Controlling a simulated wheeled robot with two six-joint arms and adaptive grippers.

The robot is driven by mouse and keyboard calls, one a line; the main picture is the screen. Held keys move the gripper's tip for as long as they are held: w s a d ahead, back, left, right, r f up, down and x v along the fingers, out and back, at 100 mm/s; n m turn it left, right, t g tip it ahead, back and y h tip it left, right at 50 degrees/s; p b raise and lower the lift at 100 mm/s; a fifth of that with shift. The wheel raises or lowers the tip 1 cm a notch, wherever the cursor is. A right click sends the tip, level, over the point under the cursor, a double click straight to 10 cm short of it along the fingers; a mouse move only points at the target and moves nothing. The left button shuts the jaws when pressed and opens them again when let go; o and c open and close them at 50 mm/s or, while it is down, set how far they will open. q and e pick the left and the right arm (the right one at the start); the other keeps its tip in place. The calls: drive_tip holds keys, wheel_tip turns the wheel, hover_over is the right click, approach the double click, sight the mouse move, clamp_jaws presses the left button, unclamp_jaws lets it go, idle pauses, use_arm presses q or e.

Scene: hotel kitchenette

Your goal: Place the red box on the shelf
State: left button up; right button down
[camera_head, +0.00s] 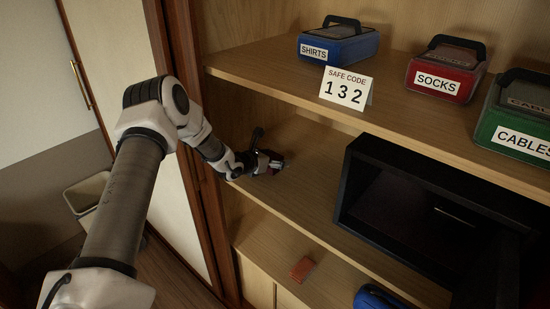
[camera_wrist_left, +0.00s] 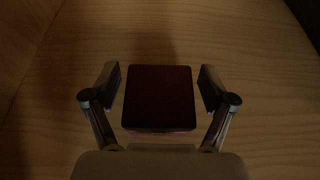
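A small dark red box (camera_wrist_left: 160,97) is between the two fingers of my left gripper (camera_wrist_left: 160,86) in the left wrist view. A narrow gap shows between each finger and the box, so the gripper looks open around it. In the head view my left gripper (camera_head: 270,162) is over the middle shelf (camera_head: 309,196), near its left end, with the dark red box (camera_head: 275,158) at its fingers. Whether the box rests on the wood is hard to tell. My right gripper is not in view.
A black open safe (camera_head: 362,146) stands on the middle shelf to the right. The top shelf holds a SHIRTS box (camera_head: 338,47), a red SOCKS box (camera_head: 443,77), a green CABLES box (camera_head: 512,130) and a SAFE CODE card (camera_head: 346,88). A reddish-brown block (camera_head: 301,269) lies on the lower shelf.

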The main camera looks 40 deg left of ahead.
use_arm(q)
drive_tip(key=shift+r, duration=0.1)
drive_tip(key=shift+s+a+r, duration=0.1)
drive_tip(key=shift+s, duration=0.1)
drive_tip(key=v, duration=0.6)
drive_tip(key=shift+r, duration=0.15)
drive_tip(key=p+v, duration=0.2)
drive_tip(key=v, duration=0.3)
drive_tip(key=shift+s, duration=0.2)
